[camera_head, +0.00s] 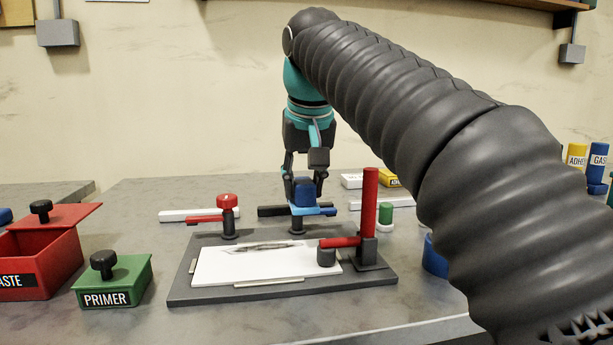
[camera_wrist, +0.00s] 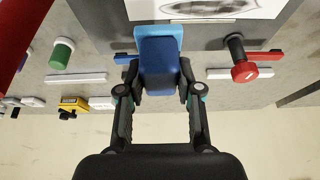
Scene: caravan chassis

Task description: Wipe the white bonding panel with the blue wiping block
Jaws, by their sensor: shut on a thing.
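The blue wiping block (camera_head: 304,190), with a light-blue underside, is between the fingers of my gripper (camera_head: 304,184). In the wrist view the block (camera_wrist: 160,62) sits between both fingertips of my gripper (camera_wrist: 159,84), which is shut on it. My gripper points down just behind the base plate's rear edge, with the block apart from the panel. The white bonding panel (camera_head: 235,270) lies flat on the dark plate, with a dark smear (camera_head: 265,247) on its far part. Panel (camera_wrist: 143,8) and smear also show at the wrist view's top. The block hides part of the clamp behind it.
A tall red clamp (camera_head: 370,200) has its arm and dark foot over the panel's right end. A shorter red clamp (camera_head: 227,203) stands rear left, its arm pointing left. A green PRIMER box (camera_head: 113,283) and red open bin (camera_head: 38,262) stand left.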

